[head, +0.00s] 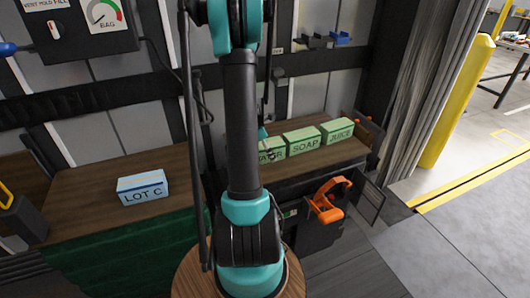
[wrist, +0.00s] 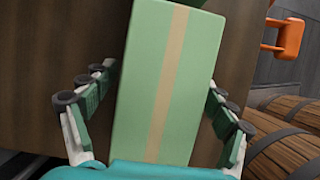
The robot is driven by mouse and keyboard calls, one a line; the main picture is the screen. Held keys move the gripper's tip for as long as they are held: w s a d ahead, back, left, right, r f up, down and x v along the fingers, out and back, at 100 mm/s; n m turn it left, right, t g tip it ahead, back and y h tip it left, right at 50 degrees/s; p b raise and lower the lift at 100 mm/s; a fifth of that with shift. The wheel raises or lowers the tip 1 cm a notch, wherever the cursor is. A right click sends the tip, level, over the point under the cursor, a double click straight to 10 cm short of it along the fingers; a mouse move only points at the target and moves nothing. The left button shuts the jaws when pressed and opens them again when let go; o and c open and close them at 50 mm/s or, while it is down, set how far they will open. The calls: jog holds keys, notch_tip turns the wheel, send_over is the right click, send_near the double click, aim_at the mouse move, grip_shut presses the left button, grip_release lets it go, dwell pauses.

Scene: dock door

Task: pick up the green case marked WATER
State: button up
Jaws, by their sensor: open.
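The green case marked WATER (head: 274,152) stands on the wooden bench at the left end of a row of three green cases. My arm hides its left part in the head view, and only the end of its label shows. In the wrist view a green case (wrist: 165,75) with a tan tape stripe fills the middle; its label is not visible there. My gripper (wrist: 158,100) is open, with one finger on each side of this case. A gap shows at the left finger; contact on the right is hard to tell.
Green cases marked SOAP (head: 302,141) and JUICE (head: 337,131) stand to the right of WATER. A blue-and-white LOT C box (head: 142,188) sits on the left bench. An orange clamp (head: 329,200) is at the bench front. A yellow post (head: 456,100) stands far right.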

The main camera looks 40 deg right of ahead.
grip_shut()
dwell(0.7)
